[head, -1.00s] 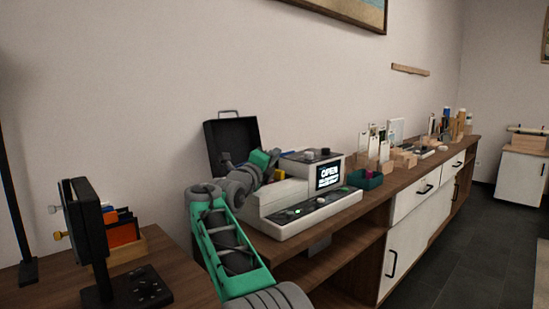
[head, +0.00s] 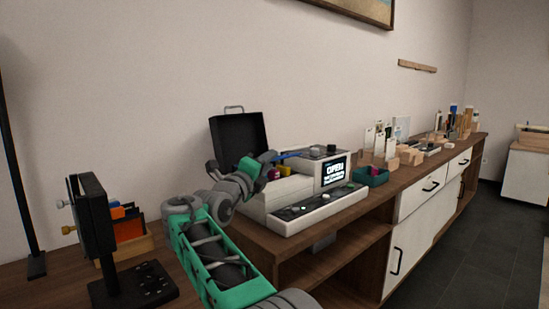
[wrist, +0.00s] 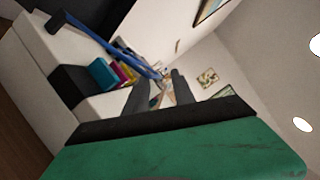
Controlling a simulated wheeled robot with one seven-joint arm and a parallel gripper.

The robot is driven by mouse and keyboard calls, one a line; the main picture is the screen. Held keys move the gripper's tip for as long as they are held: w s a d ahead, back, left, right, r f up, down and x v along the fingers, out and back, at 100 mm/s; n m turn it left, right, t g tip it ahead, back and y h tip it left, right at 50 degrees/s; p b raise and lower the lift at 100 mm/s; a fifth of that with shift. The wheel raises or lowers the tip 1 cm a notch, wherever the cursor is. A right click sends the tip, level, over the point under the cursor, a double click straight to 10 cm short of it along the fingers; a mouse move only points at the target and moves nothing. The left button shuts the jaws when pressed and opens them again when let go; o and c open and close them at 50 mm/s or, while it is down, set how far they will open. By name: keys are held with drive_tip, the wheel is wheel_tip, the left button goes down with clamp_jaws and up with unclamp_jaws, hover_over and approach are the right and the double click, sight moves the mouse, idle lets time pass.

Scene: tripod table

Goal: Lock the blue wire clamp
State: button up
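The blue wire clamp shows in the wrist view as a long blue bar (wrist: 108,44) beside a white machine body (wrist: 35,45). In the head view a thin blue strip (head: 292,154) shows just right of my gripper, at the machine's left part. My gripper (wrist: 160,88) has its two dark fingers apart with nothing clearly between them. The bar's right end lies near the fingertips in the picture; I cannot tell whether they touch. Teal, magenta and yellow blocks (wrist: 122,76) sit below the bar. In the head view my wrist hides much of the clamp area.
The white machine (head: 300,205) with a lit screen (head: 335,172) stands on the wooden counter (head: 262,240). An open black case (head: 238,138) is behind my wrist. A teal bin (head: 370,177) is to the right. A black stand (head: 98,220) is at the left.

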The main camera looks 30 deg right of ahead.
drive_tip(key=shift+s+a, duration=0.15)
drive_tip(key=shift+s+a+f+b, duration=0.3)
drive_tip(key=shift+a+b, duration=0.25)
drive_tip(key=shift+b, duration=0.35)
drive_tip(key=b+v, duration=0.3)
drive_tip(key=v, duration=0.4)
drive_tip(key=shift+a+f, duration=0.25)
